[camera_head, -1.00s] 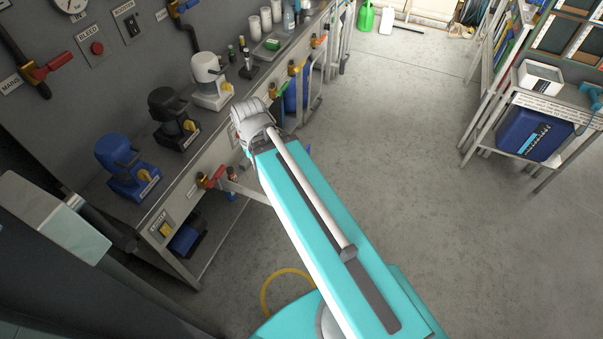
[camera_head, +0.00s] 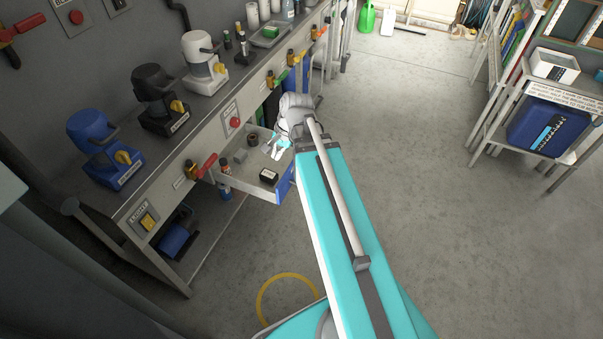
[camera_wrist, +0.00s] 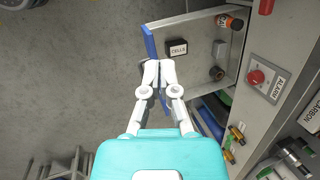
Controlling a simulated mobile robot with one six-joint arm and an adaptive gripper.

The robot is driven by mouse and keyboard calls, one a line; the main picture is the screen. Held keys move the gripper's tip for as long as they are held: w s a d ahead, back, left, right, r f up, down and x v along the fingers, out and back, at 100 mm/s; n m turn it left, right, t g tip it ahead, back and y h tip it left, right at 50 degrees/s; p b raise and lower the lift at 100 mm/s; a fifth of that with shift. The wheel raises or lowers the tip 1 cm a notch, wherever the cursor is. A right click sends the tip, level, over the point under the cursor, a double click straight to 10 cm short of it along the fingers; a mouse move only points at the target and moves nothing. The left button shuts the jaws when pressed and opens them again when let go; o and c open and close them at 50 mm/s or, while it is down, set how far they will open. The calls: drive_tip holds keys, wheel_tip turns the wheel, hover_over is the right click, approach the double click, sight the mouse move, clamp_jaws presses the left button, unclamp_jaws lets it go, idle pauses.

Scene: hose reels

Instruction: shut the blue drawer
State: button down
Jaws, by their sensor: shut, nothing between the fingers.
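The blue drawer stands pulled out from the bench; its blue front (camera_head: 285,184) and grey tray (camera_head: 244,175) show in the head view. In the wrist view the blue front (camera_wrist: 149,42) runs down behind my fingers, and the tray (camera_wrist: 205,28) reaches right to the bench. A black box labelled CELLS (camera_wrist: 177,48) and several small items lie in it. My gripper (camera_wrist: 159,64) is shut and empty, over the blue front near its middle. I cannot tell whether it touches the front. My arm hides part of the drawer in the head view.
A red-handled valve (camera_head: 204,166) sticks out left of the drawer. A red button (camera_head: 235,122) is on the bench face. Blue, black and white machines stand on the bench top (camera_head: 150,168). The floor (camera_head: 430,190) right of my arm is clear.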

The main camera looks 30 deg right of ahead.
drive_tip(key=w+d+f+m+t+y+b, duration=0.2)
drive_tip(key=d+f+m+b, duration=0.6)
drive_tip(key=d+f+b, duration=0.15)
drive_tip(key=m+t+b, duration=0.3)
drive_tip(key=m+b, duration=0.6)
drive_tip(key=b, duration=0.1)
approach(293, 167)
drive_tip(key=s+d+r, duration=0.1)
drive_tip(key=s+d, duration=0.3)
drive_tip(key=shift+s+d+r, duration=0.15)
drive_tip(key=shift+s+r, duration=0.25)
drive_tip(key=shift+f, duration=0.1)
drive_tip(key=shift+w+a+f+b, duration=1.1)
drive_tip(key=shift+w+a+f, duration=0.05)
drive_tip(key=shift+w, duration=0.3)
drive_tip(key=shift+w+a+f+b, duration=1.15)
drive_tip(key=shift+w, duration=0.3)
drive_tip(key=shift+w+a+f+b, duration=1.1)
drive_tip(key=shift+w+a+f, duration=0.05)
drive_tip(key=shift+w, duration=0.3)
